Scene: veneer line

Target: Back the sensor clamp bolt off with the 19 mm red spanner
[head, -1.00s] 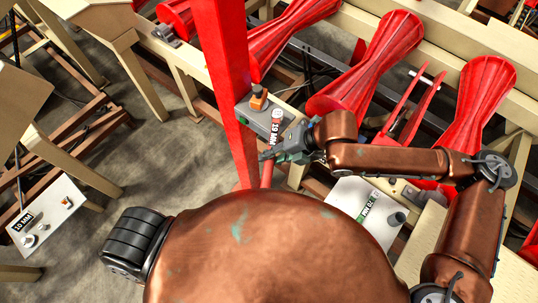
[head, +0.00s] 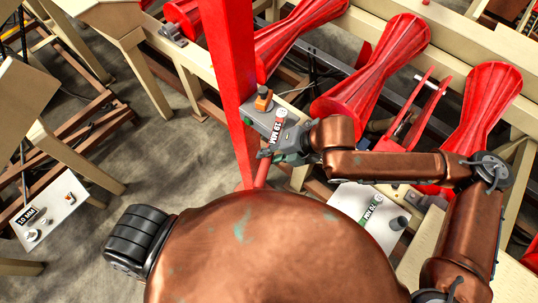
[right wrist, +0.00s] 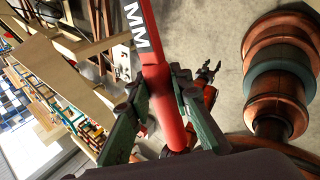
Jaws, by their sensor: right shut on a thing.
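My right gripper (head: 283,150) is shut on the red spanner (head: 263,172), which also shows in the right wrist view (right wrist: 155,80) running between the green-grey fingers (right wrist: 163,115). A white 19 MM label shows above the gripper in the head view; MM is readable in the wrist view. The spanner's upper end lies at a grey block (head: 258,117) with an orange part on top (head: 263,100). I cannot tell whether it sits on the clamp bolt, which I cannot make out. A small claw (right wrist: 210,70) in the wrist view may be my left gripper; its jaw state is unclear.
A tall red post (head: 232,90) stands just left of the block. Red waisted rollers (head: 372,65) lie behind on a cream frame.

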